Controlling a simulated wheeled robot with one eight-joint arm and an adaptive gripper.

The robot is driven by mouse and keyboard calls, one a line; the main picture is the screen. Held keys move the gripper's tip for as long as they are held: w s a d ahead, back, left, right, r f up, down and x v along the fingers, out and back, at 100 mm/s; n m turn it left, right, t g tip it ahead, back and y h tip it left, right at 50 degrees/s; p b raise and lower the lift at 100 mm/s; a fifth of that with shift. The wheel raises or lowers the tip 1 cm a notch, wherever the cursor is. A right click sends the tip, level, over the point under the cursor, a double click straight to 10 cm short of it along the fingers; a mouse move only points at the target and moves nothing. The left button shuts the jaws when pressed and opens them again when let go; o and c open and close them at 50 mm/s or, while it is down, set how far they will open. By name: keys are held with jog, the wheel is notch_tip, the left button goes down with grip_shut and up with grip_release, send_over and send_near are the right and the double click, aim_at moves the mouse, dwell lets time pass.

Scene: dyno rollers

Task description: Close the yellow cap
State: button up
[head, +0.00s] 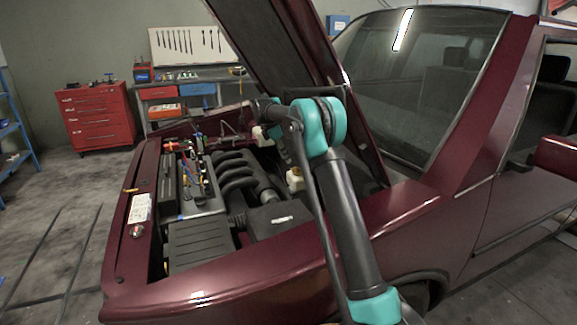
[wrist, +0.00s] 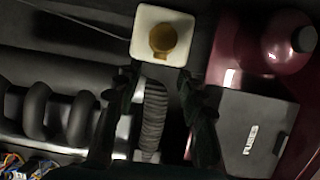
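The yellow cap (wrist: 162,38) sits on a pale, squarish reservoir (wrist: 142,45) at the top middle of the wrist view. It looks round, with a narrower part at its lower edge; I cannot tell how far it is open. In the head view the pale reservoir (head: 295,181) with a yellowish top shows just left of my arm, inside the engine bay. My gripper (wrist: 150,105) has its two dark fingers spread apart, with nothing between them, below the cap in the wrist picture. In the head view my arm reaches over the bay, and the gripper is not clearly visible.
A black fuse box (wrist: 255,130) lies right of my fingers, and dark curved hoses (wrist: 60,110) lie left. The raised hood (head: 285,75) slopes over the bay. Another pale container (head: 262,136) stands farther back.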

aim_at(291, 169)
jog(key=shift+x, duration=2.65)
jog(key=shift+c, duration=0.4)
grip_shut()
